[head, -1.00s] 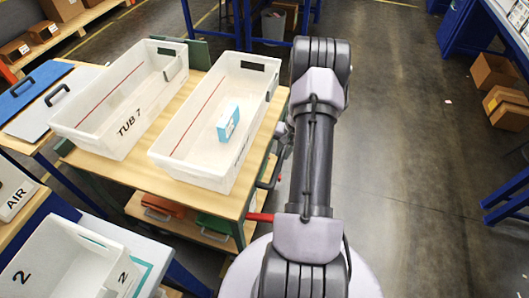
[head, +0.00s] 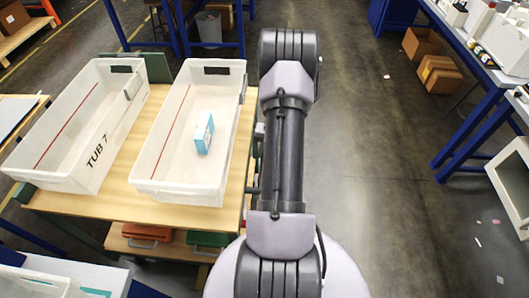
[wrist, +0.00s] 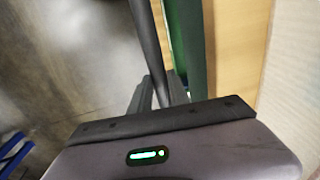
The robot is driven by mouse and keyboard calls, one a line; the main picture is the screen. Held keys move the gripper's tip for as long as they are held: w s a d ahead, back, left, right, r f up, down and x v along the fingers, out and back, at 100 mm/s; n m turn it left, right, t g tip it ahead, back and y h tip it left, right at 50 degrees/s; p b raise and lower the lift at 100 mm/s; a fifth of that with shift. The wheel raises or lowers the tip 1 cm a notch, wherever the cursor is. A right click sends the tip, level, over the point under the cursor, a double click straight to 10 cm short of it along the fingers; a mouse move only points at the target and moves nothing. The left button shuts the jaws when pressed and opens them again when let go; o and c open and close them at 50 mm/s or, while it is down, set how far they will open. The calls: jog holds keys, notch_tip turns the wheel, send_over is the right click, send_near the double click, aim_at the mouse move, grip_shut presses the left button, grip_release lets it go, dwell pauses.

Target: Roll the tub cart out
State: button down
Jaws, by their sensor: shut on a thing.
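The cart (head: 120,205) has a pale wooden top, a lower shelf and green ends, and stands left of my arm in the head view. It bears two white tubs. The left tub (head: 72,125) is marked TUB 7, and the right tub (head: 190,130) holds a small blue-and-white box (head: 203,133). The cart's dark handle bar (wrist: 161,45) runs up the wrist view, beside a green post and the wooden edge. My gripper (wrist: 158,92) is shut on this bar. In the head view my arm hides most of the grip.
Orange and green cases (head: 147,231) lie on the lower shelf. Blue-legged workbenches (head: 470,120) stand at the right, with cardboard boxes (head: 438,75) on the floor. A grey bin (head: 208,27) stands at the back. The floor (head: 365,150) right of my arm is open.

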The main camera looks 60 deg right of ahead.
jog(key=c, duration=1.3)
grip_release()
jog(key=shift+o, duration=0.2)
jog(key=s+r+p, duration=0.1)
jog(key=r+p, duration=0.2)
jog(key=r, duration=0.5)
jog(key=s+d+r+p, duration=0.1)
jog(key=s+r+p, duration=0.1)
jog(key=r, duration=0.7)
jog(key=shift+d+p, duration=0.15)
jog(key=shift+p, duration=0.4)
